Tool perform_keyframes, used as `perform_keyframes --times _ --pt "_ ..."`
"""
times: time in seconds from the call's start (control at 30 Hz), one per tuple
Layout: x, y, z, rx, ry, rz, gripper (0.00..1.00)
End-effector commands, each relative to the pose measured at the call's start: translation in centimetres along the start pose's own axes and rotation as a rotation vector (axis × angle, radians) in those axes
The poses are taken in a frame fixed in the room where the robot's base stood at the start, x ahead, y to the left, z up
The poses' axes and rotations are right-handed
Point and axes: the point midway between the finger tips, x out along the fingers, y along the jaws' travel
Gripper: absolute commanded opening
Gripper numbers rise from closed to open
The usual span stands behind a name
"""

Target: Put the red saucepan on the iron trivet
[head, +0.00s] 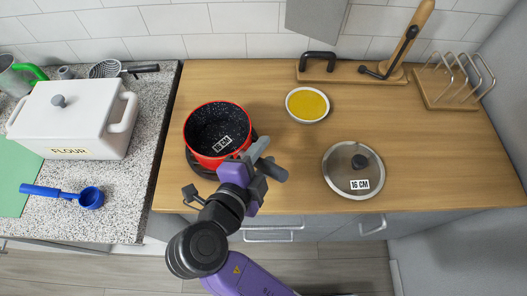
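The red saucepan (189,141), with a dark speckled inside and a 16 CM label, is upright at the left of the wooden counter. The dark iron trivet (199,168) shows from under it at its lower left; most of the trivet is hidden. Whether the pan rests on the trivet or is just above it I cannot tell. My gripper (265,160) is at the pan's lower right side, near its rim. A dark rod-like end beside the fingers may be the pan's handle; the gripper covers that part, so its hold is unclear.
A glass lid (345,183) marked 16 CM lies to the right. A bowl of yellow contents (307,104) stands behind. A wooden rack (447,92) and a board with a black handle (340,74) are at the back. A white FLOUR box (70,128) and blue scoop (90,197) are left.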

Motion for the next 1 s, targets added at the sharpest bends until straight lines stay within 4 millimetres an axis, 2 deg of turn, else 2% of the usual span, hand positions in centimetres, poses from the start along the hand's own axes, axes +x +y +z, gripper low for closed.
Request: perform_keyframes --times 0.33,0.47,1.0 --pt "-0.1 0.0 0.0 0.000 0.000 -0.001 0.46" --pt "-0.9 0.0 0.1 0.001 -0.001 -0.002 0.46" --pt "-10.5 0.0 0.1 0.002 -0.003 -0.002 0.46"
